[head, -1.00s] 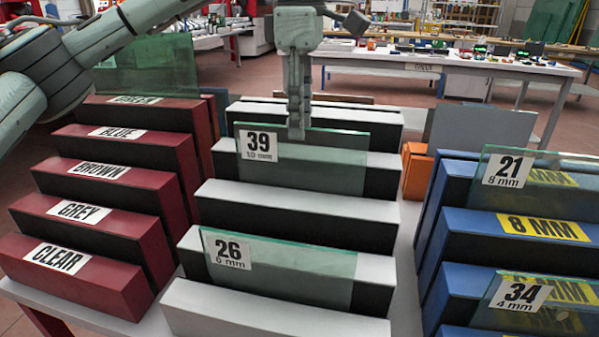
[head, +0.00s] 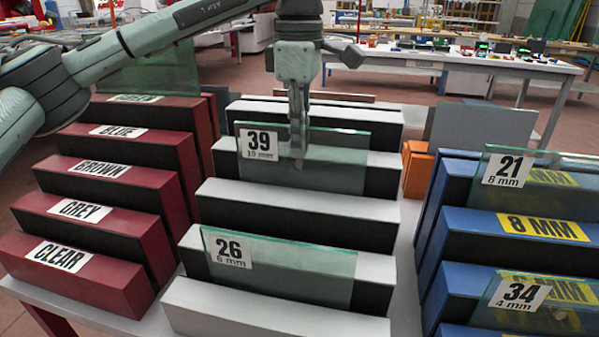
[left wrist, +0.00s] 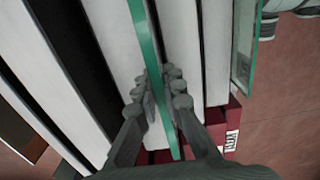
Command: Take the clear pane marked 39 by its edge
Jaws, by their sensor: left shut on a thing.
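The clear pane marked 39 (head: 330,165) stands upright in a slot of the white-and-black middle rack, its label at its upper left. My left gripper (head: 298,148) points down over the pane's top edge and is shut on it. In the left wrist view the pane's green edge (left wrist: 152,60) runs between the two fingers of my gripper (left wrist: 163,100). The pane's lower part is hidden in the rack. My right gripper is not in view.
The middle rack (head: 300,203) also holds the pane marked 26 (head: 300,272) nearer the front. A red rack (head: 90,225) stands left, with a green pane (head: 150,68) behind. A blue rack (head: 455,235) at right holds panes 21 (head: 550,172) and 34 (head: 560,305).

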